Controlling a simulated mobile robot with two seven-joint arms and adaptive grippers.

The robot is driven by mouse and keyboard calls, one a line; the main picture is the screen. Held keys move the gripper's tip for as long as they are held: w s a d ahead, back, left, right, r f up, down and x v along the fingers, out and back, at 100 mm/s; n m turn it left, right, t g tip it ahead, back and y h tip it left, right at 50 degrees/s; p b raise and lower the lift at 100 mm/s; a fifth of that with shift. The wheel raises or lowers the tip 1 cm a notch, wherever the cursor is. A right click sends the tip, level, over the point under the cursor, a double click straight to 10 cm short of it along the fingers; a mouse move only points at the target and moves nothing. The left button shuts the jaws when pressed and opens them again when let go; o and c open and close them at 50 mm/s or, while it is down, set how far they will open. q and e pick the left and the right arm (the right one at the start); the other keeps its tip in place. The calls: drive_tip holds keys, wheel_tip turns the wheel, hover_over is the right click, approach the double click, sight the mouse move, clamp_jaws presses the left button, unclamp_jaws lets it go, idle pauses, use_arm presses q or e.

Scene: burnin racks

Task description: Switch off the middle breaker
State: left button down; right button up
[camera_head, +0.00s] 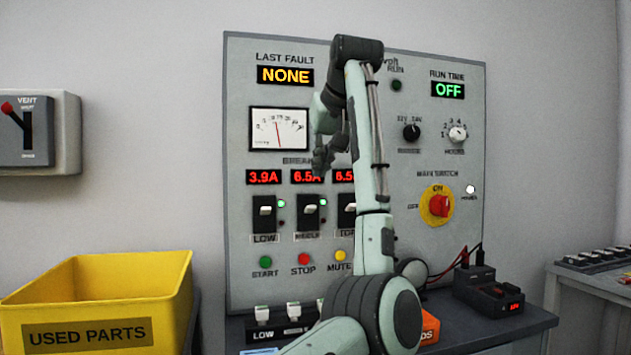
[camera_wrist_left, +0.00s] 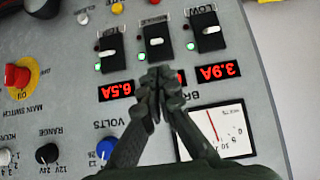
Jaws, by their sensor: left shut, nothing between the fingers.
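The middle breaker (camera_head: 308,213) is a black switch with a white lever on the grey panel, below a red 6.5A readout. A lit green lamp (camera_head: 322,203) is beside it. The wrist view shows this breaker (camera_wrist_left: 157,44) upside down, between the low breaker (camera_wrist_left: 209,32) and a third breaker (camera_wrist_left: 111,50). My left gripper (camera_head: 320,165) is shut and empty, above the breakers in the head view. In the wrist view its closed fingertips (camera_wrist_left: 160,76) overlap the middle readout, close to the middle breaker; contact with the panel cannot be told.
My left arm partly hides the third breaker (camera_head: 346,212). A red main switch (camera_head: 438,205) is to the right. Start, stop and mute buttons (camera_head: 303,259) are below. A yellow bin (camera_head: 90,325) stands at left, and a black device (camera_head: 490,295) rests on the bench.

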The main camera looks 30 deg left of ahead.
sight(310, 209)
use_arm(q)
drive_tip(key=x, duration=0.8)
drive_tip(key=shift+w+a+f+p, duration=0.1)
drive_tip(key=shift+f+p, duration=0.05)
drive_tip(key=shift+p, duration=0.25)
drive_tip(key=shift+w+a+f, duration=0.15)
drive_tip(key=shift+a+f, duration=0.05)
drive_tip(key=shift+w+a+f, duration=0.1)
drive_tip(key=shift+f, duration=0.05)
use_arm(e)
drive_tip(key=shift+n, duration=0.3)
drive_tip(key=f, duration=0.1)
drive_tip(key=s+f, duration=0.1)
drive_tip(key=d+f, duration=0.1)
drive_tip(key=shift+s+f, duration=0.25)
drive_tip(key=shift+s, duration=0.1)
drive_tip(key=shift+s+g, duration=0.15)
drive_tip(key=shift+g, duration=0.15)
